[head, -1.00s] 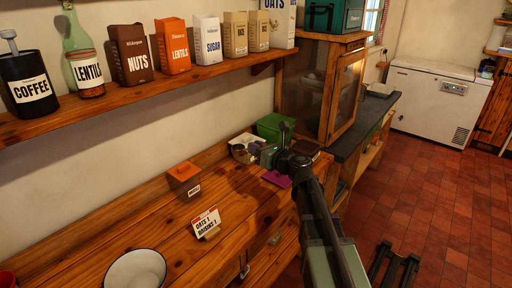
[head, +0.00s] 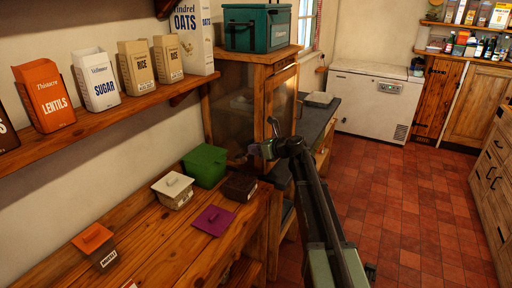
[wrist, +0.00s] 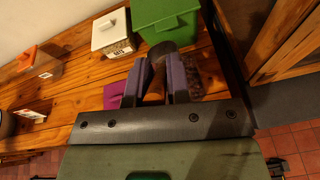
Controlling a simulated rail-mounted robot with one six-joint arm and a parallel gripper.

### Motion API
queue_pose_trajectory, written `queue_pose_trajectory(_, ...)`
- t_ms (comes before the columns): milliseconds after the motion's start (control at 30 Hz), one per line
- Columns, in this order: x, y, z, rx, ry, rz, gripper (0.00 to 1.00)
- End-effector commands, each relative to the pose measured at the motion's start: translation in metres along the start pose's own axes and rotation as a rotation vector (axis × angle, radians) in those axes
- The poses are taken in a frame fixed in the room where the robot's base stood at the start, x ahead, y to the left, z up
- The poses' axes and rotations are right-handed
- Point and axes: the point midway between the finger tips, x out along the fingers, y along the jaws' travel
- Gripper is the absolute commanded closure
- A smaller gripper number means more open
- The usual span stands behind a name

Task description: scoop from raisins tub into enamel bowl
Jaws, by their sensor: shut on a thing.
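My gripper (head: 262,150) is raised above the back right of the bench, in front of the glazed cabinet. In the wrist view its fingers (wrist: 163,75) are closed on a scoop (wrist: 163,48), whose dark round end shows past the fingertips. Whether it holds anything cannot be told. Below is a dark brown tub (head: 238,187) with no lid on, probably the raisins tub; its label is too small to read. Dark contents show partly behind the right finger in the wrist view. A purple lid (head: 213,220) lies flat beside it. The enamel bowl is outside the current head view.
A green tub (head: 205,165), a white-lidded tub (head: 173,188) and an orange-lidded tub (head: 95,240) stand along the wall side of the bench. The cabinet (head: 255,105) rises close to my gripper. A shelf of cartons (head: 100,112) hangs above. Bare bench lies in front.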

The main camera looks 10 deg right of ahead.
Motion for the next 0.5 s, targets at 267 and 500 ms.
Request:
queue_pose_trajectory(267,0.004,0.001,-0.003,-0.004,0.044,-0.006,1.00)
queue_pose_trajectory(500,0.020,0.001,-0.009,-0.021,0.198,-0.032,1.00)
